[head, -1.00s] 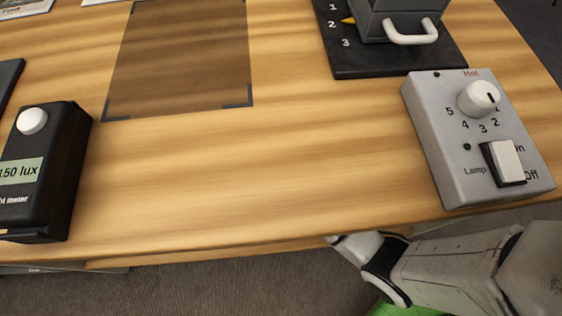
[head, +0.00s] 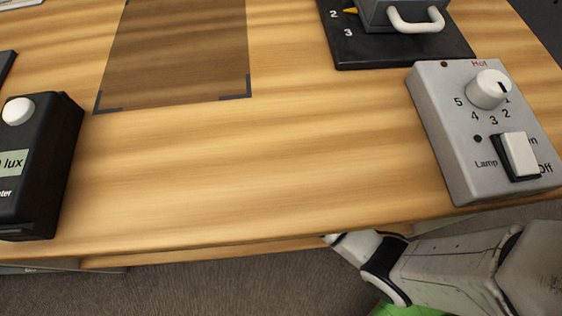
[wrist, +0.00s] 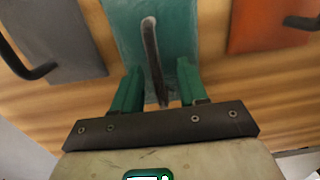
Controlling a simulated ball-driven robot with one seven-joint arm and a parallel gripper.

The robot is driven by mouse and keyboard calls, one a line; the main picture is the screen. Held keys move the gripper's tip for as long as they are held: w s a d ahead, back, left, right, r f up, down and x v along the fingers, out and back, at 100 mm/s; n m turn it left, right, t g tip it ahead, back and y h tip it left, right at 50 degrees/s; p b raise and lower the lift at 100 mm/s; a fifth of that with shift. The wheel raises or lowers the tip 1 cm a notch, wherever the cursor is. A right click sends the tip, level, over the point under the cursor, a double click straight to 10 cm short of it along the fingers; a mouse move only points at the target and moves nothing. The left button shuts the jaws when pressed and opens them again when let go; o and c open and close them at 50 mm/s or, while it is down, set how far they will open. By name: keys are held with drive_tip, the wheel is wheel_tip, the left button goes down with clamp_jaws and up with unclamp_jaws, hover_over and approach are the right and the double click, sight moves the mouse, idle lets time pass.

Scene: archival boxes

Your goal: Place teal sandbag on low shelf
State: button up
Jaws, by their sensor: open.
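The teal sandbag (wrist: 178,28) shows at the top middle of the wrist view, with a dark strap handle (wrist: 152,50) running down its middle. My gripper (wrist: 158,68) is open, with its two green fingers apart on either side of the handle's lower part. The fingertips overlap the bag's lower edge in the picture; I cannot tell whether they touch it. I cannot pick out the low shelf for sure.
In the wrist view, a grey bag (wrist: 58,35) lies left and an orange one (wrist: 262,25) right, both with dark handles. In the head view, the wooden table (head: 270,170) carries a black light meter (head: 45,150), a grey lamp control box (head: 460,150) and a black-based device (head: 405,50).

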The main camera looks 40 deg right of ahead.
wheel_tip(320, 180, up, 12)
drive_tip(key=p, duration=0.5)
drive_tip(key=shift+w+d, duration=0.2)
drive_tip(key=shift+d, duration=0.05)
drive_tip(key=s+d+r+n, duration=0.2)
drive_tip(key=s+n, duration=0.1)
drive_tip(key=s, duration=0.5)
drive_tip(key=s+d+r+n+t, duration=0.1)
drive_tip(key=s+d+r+n, duration=0.1)
drive_tip(key=s, duration=0.6)
drive_tip(key=shift+d+r+n+h, duration=0.3)
drive_tip(key=shift+r+n, duration=0.05)
drive_tip(key=shift+n, duration=0.55)
